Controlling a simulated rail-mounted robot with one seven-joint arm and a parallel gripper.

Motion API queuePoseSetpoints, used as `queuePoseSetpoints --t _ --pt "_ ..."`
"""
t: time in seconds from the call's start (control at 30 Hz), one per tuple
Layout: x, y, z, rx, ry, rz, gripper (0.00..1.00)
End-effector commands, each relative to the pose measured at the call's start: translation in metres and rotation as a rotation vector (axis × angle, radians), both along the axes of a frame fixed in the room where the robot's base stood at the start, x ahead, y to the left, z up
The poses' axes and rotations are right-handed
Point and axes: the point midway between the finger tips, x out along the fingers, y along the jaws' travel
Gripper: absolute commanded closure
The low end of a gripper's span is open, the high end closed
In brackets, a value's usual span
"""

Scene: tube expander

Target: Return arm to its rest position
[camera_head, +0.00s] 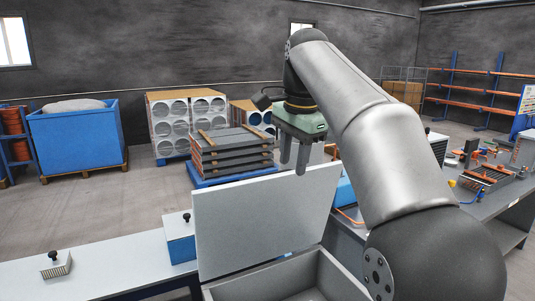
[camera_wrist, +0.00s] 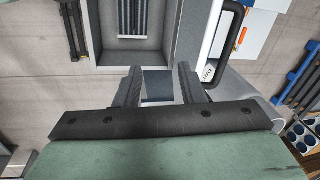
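My arm reaches up from the lower right in the head view and bends over, with my gripper (camera_head: 294,168) hanging downward at its end. The gripper's two grey fingers are apart, with nothing seen held between them. In the wrist view my gripper (camera_wrist: 160,70) also shows its fingers spread, with a grey surface visible in the gap.
Below the lid is an open grey box (camera_head: 342,275); the wrist view shows several dark bars (camera_wrist: 145,18) in a tray. A blue box (camera_head: 180,245) and a knobbed block (camera_head: 56,265) stand on the left bench (camera_head: 110,275). A cluttered bench (camera_head: 500,208) lies right.

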Motion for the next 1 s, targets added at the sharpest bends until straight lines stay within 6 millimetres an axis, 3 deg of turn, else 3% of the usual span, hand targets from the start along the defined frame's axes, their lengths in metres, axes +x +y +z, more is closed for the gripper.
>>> queuePoseSetpoints --t 0.27,0.5,0.7,0.83,1.0 --pt "-0.072 -0.044 -0.102 -0.082 0.004 0.339 0.64" --pt "-0.169 -0.074 -0.217 -0.143 0.015 0.649 0.64" --pt "-0.241 -0.086 -0.293 -0.176 0.022 0.847 0.64" --pt "-0.264 -0.089 -0.316 -0.184 0.026 0.908 0.64" --pt "-0.269 -0.089 -0.322 -0.184 0.027 0.924 0.64"
